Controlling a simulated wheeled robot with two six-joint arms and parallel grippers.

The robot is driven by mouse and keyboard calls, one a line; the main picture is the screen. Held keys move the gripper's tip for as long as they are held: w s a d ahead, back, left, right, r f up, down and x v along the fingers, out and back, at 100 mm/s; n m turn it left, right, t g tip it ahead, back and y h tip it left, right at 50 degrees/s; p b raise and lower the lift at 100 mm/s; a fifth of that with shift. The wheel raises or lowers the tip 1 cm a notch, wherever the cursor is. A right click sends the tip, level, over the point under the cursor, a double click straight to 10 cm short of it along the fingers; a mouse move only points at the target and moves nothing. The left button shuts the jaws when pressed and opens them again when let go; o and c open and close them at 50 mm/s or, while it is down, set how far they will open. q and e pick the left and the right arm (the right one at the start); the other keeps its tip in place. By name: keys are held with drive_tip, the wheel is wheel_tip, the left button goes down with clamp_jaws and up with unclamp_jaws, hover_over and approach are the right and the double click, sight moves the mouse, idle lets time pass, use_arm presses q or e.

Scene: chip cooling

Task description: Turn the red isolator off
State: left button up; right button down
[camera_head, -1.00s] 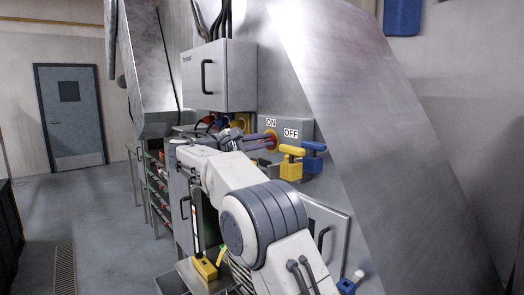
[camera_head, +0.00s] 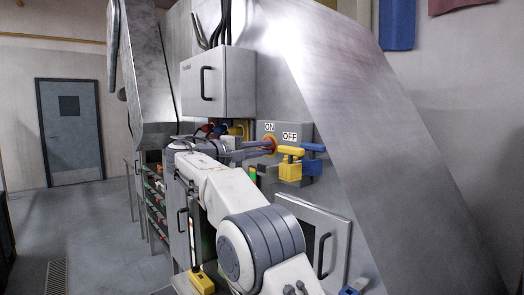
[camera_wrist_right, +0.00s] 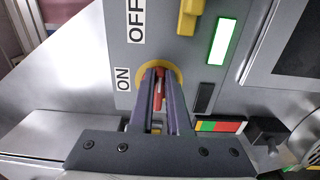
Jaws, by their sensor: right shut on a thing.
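The red isolator handle (camera_wrist_right: 158,92) sits on a round yellow plate (camera_wrist_right: 176,76) on a grey panel, beside the ON label (camera_wrist_right: 123,78). The OFF label (camera_wrist_right: 136,20) is further along the panel. In the head view the isolator (camera_head: 270,143) is below the ON label, with the OFF label (camera_head: 290,136) to its right. My right gripper (camera_wrist_right: 162,80) is shut on the red handle, its fingers on either side of it and hiding part of it. It also reaches the isolator in the head view. My left gripper is not in view.
Yellow (camera_head: 291,163) and blue (camera_head: 313,159) handles stick out just right of the isolator. A grey cabinet (camera_head: 218,80) hangs above my right arm. A large slanted metal sheet (camera_head: 370,140) fills the right side. Open floor (camera_head: 90,215) lies at left.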

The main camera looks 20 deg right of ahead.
drive_tip(key=shift+f, duration=0.15)
drive_tip(key=c, duration=0.9)
unclamp_jaws()
drive_tip(key=v, duration=1)
drive_tip(key=shift+s+a+b, duration=0.1)
drive_tip(key=shift+a+b, duration=0.15)
drive_tip(key=shift+b, duration=0.05)
